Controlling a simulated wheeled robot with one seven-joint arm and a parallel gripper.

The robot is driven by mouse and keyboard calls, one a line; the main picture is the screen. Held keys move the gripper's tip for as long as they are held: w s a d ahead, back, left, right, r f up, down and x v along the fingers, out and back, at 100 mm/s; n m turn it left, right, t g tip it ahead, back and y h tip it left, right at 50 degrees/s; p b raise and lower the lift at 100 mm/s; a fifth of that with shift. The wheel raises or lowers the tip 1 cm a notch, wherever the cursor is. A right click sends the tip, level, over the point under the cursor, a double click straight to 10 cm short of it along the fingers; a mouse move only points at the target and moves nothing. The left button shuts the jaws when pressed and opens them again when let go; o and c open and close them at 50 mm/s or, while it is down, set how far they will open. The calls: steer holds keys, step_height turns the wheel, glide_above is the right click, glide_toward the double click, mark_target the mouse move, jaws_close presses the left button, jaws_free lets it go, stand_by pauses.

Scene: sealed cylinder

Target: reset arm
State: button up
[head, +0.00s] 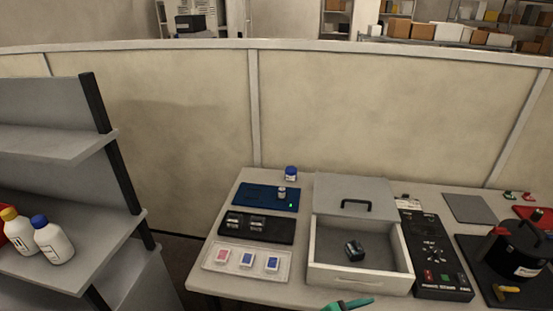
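A small teal-green piece with a dark end (346,304) shows at the bottom edge, in front of the open box. It looks like the tip of my gripper, but the rest is cut off by the frame, so its fingers cannot be made out. A black cylinder (517,252) stands on a dark base at the right, with a red part on its upper left and a yellow handle (508,291) low in front. An open grey box (318,279) holds a small dark object (354,249). Its lid (335,188) with a black handle lies behind it.
The table carries a blue mat (255,197) with a small vial, a black tray (240,237), a white tray (213,263) with three coloured pieces, a blue-capped jar (291,173) and a black control panel (430,240). Grey shelves (60,150) with bottles stand left.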

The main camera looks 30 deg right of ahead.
steer(key=w+a+f+m+t+y, duration=0.1)
steer(key=w+a+f+t, duration=0.2)
steer(key=a, duration=0.4)
steer(key=w+a+f+m+t+y, duration=0.1)
steer(key=w+a+f+t+y, duration=0.2)
steer(key=a, duration=0.4)
steer(key=w+a+f+m+t, duration=0.1)
steer(key=w+a+f+t, duration=0.2)
steer(key=a, duration=0.4)
steer(key=s+a+f+m+t+y, duration=0.2)
steer(key=s+a+m+t+y, duration=0.3)
steer(key=a, duration=0.7)
steer(key=s+a+r+m+t+y, duration=0.1)
steer(key=s+a+r+m+y, duration=0.1)
steer(key=s, duration=0.5)
steer(key=s+a+r+m+y, duration=0.2)
steer(key=s+a+r+m, duration=0.2)
steer(key=s, duration=0.3)
steer(key=shift+s+a+r+m+t, duration=0.2)
steer(key=shift+a+r+m+t, duration=0.25)
steer(key=shift+r, duration=0.25)
